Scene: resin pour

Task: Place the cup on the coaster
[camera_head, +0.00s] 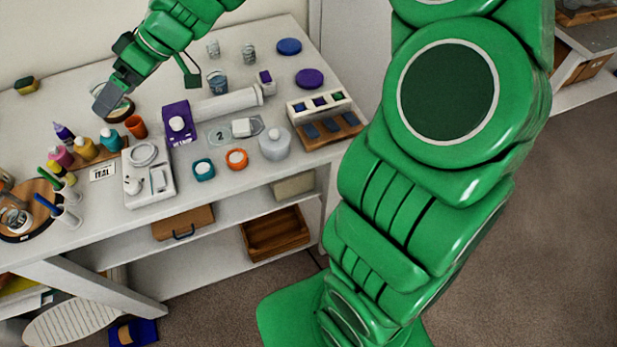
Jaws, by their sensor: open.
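My gripper (106,106) is at the upper left of the white table, at the end of my green arm. It is over or beside a dark round piece with a light rim (123,112), which it partly covers; I cannot tell whether they touch. An orange-brown cup (136,127) stands just right of it. Small clear or grey cups stand further right: one at the back (213,48), one beside it (248,54) and a bluish one (217,82). Flat round discs that look like coasters lie at the back right, one blue (289,46) and one purple (310,78).
Coloured bottles (84,148) crowd the left. A purple box (179,124), a white roll (228,104), a white scale-like device (148,172) and a white jar (274,144) fill the middle. Wooden and white trays (329,131) sit at the right edge. Some bare table shows at front right.

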